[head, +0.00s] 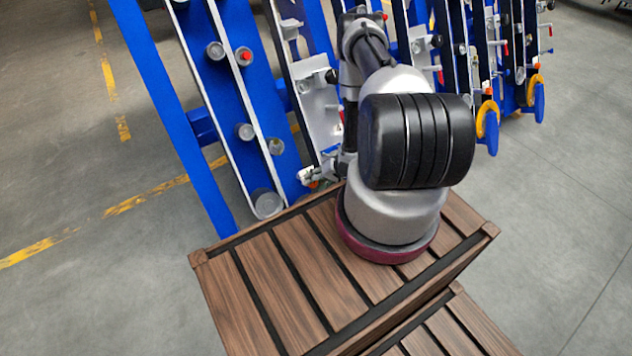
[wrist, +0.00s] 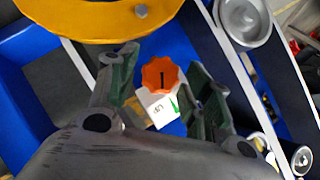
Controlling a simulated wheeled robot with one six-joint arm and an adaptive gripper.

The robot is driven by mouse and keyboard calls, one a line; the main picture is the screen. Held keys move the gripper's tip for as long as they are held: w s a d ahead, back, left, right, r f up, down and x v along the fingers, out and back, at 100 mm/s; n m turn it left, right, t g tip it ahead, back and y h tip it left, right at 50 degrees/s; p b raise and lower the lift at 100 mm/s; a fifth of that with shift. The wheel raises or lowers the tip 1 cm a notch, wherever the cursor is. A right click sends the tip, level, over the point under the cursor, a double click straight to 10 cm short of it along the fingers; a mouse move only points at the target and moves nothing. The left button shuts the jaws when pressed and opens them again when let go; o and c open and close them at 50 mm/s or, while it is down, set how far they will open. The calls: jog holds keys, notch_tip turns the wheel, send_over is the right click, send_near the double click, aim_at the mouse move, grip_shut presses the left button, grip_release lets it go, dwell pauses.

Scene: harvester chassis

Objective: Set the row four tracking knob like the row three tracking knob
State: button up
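An orange lobed knob (wrist: 160,76) with a short dark pointer line shows in the wrist view. The line runs nearly up and down in that picture. Below the knob is a white label (wrist: 158,106) with small lettering and a green mark. My gripper (wrist: 162,68) is open, one finger left of the knob and one right of it. Visible gaps separate both fingers from the knob; the depth between them is unclear. In the head view my gripper (head: 318,174) is low beside the blue frame, partly hidden by my arm. I cannot tell which row this knob belongs to.
A yellow ring (wrist: 98,18) crosses the top of the wrist view, close to the left finger. A grey roller (wrist: 243,20) sits upper right. In the head view, several blue row units (head: 262,110) with rollers stand behind my arm. Open floor (head: 90,290) lies left.

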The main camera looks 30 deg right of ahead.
jog(key=shift+r, duration=0.1)
jog(key=v, duration=1.2)
dwell(0.4)
